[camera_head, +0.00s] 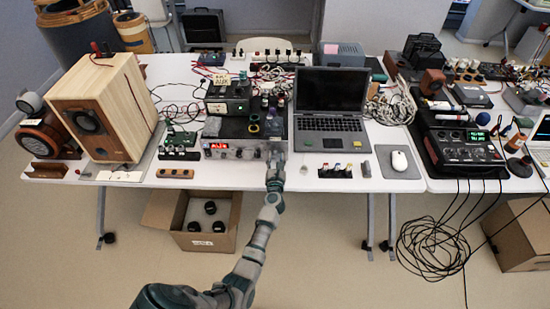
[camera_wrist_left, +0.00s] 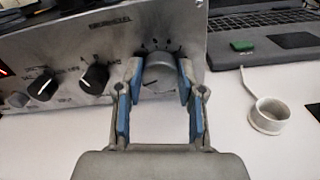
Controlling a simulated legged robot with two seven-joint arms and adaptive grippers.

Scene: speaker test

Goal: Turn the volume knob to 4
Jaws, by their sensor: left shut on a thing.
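The grey amplifier (camera_head: 236,153) with a red display stands at the table's front edge in the head view. Its silver front panel (camera_wrist_left: 60,40) fills the left of the wrist view. A large silver round knob (camera_wrist_left: 158,76) sits at the panel's right end, with dark marks around its top. My left gripper (camera_head: 276,154) reaches the panel's right end. In the left wrist view its blue-padded fingers (camera_wrist_left: 161,80) are shut on the silver knob, one on each side. The knob's pointer and the numbers are too small to read. My right gripper is in neither view.
Two black knobs (camera_wrist_left: 94,78) sit left of the silver knob. A laptop (camera_head: 331,110) stands to the right, and a white tape roll (camera_wrist_left: 269,115) lies nearby. A wooden speaker (camera_head: 103,105) stands at the left. A cardboard box (camera_head: 206,241) is under the table.

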